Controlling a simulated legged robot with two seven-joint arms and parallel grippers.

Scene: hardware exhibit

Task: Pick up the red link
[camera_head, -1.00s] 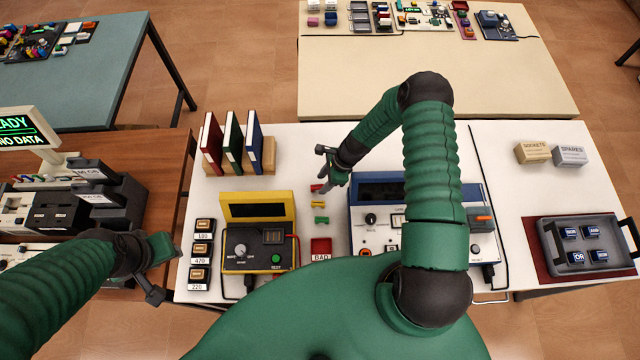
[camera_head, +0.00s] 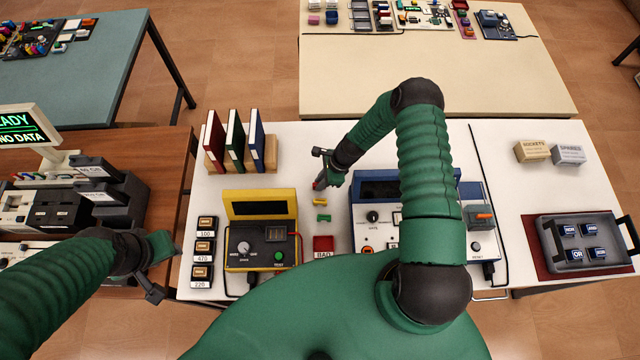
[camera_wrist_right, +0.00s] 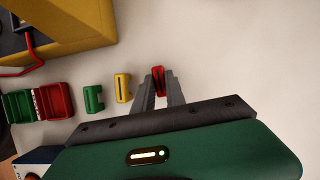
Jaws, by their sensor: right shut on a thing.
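The red link (camera_wrist_right: 158,80) is between the fingertips of my right gripper (camera_wrist_right: 159,88) in the right wrist view. The right gripper is shut on it. In the head view my right gripper (camera_head: 326,178) is over the white table, behind the yellow link (camera_head: 320,202) and the green link (camera_head: 323,217); the red link shows there only as a small bit of red (camera_head: 317,185). My left gripper (camera_head: 165,270) is at the lower left, away from the links; its jaws are not clear.
A yellow tester (camera_head: 262,240) stands left of the links and a blue-cased instrument (camera_head: 375,190) right of them. A red BAD bin (camera_head: 323,244) is in front. Binders (camera_head: 235,140) stand at the back left. A grey tray (camera_head: 580,262) is far right.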

